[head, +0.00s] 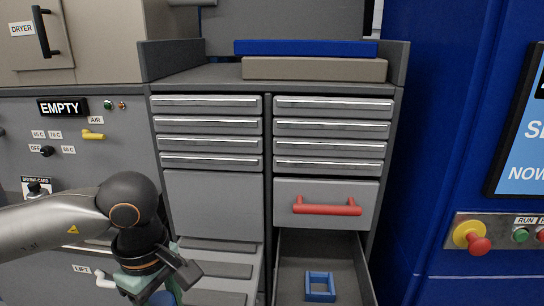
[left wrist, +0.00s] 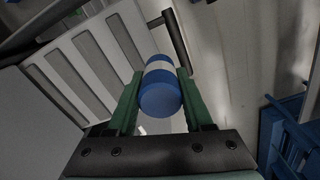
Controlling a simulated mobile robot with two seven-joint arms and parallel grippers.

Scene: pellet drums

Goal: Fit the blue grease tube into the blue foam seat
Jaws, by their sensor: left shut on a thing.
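The blue grease tube (left wrist: 160,97) has a pale band around it. It sits between the green fingers of my left gripper (left wrist: 159,78), which is shut on it. In the head view my left gripper (head: 160,284) is low at the left of the open drawer, and only a small blue part of the tube (head: 163,298) shows at the bottom edge. The blue foam seat (head: 320,287) is a rectangular frame with an open middle. It lies on the floor of the open drawer, to the right of my left gripper and apart from it. My right gripper is not in view.
The open drawer (head: 366,275) has raised side walls around the seat. Above it is a closed drawer with a red handle (head: 327,206). A grey slotted panel (head: 222,270) is beside my left gripper. A blue machine with a red button (head: 479,245) stands at the right.

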